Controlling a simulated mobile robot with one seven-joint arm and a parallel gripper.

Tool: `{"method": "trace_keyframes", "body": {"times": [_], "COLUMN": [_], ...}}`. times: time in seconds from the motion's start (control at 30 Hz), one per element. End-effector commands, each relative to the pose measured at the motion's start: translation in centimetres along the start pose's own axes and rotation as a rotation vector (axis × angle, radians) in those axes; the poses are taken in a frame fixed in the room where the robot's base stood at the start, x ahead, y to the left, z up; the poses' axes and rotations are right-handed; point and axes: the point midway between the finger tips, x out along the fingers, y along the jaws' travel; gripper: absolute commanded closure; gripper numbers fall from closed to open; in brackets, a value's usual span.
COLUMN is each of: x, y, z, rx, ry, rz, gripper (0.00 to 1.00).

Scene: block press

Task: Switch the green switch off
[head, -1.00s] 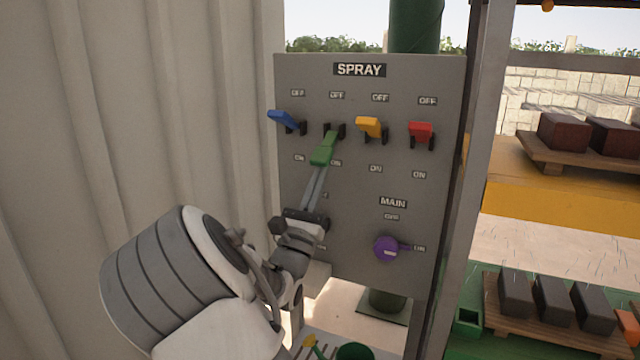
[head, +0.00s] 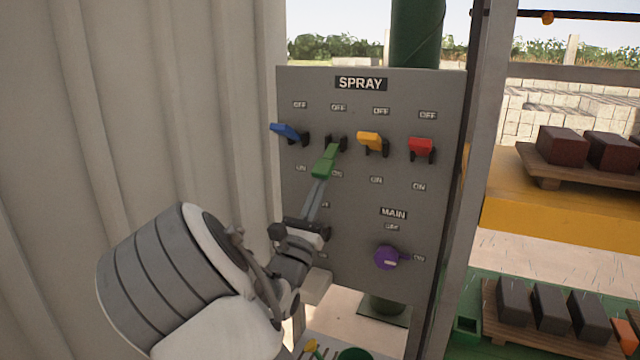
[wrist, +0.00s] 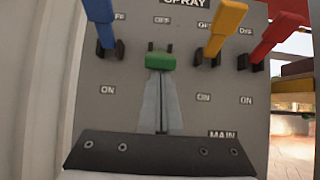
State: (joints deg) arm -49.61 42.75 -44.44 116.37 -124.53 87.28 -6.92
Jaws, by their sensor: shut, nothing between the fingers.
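The green switch (head: 324,163) is a lever on the grey SPRAY panel (head: 350,225), second from the left between OFF above and ON below. Its tip hangs downward and out from the panel. My gripper (head: 317,188) reaches up from below, its fingers shut together with nothing between them. The fingertips are right below the green lever's lower end and seem to touch it. In the wrist view the green switch (wrist: 160,62) sits just above the tips of my gripper (wrist: 160,80).
A blue switch (head: 286,131) stands left of the green one; a yellow (head: 370,141) and a red switch (head: 421,147) stand to the right. A purple MAIN knob (head: 386,257) is lower right. A corrugated wall (head: 150,120) is close on the left, a metal post (head: 462,180) on the right.

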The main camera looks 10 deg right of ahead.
Motion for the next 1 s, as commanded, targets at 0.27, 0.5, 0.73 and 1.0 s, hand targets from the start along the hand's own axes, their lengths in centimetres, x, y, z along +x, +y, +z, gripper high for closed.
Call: {"method": "trace_keyframes", "body": {"times": [0.27, 0.5, 0.73, 1.0], "x": [0.3, 0.7, 1.0, 1.5], "y": [0.0, 0.0, 0.0, 0.0], "z": [0.9, 2.3, 3.8, 5.3], "rx": [0.002, 0.001, 0.002, 0.002], "ry": [0.043, 0.128, 0.248, 0.396], "rz": [0.000, 0.001, 0.000, -0.001], "gripper": [1.00, 1.00, 1.00, 1.00]}}
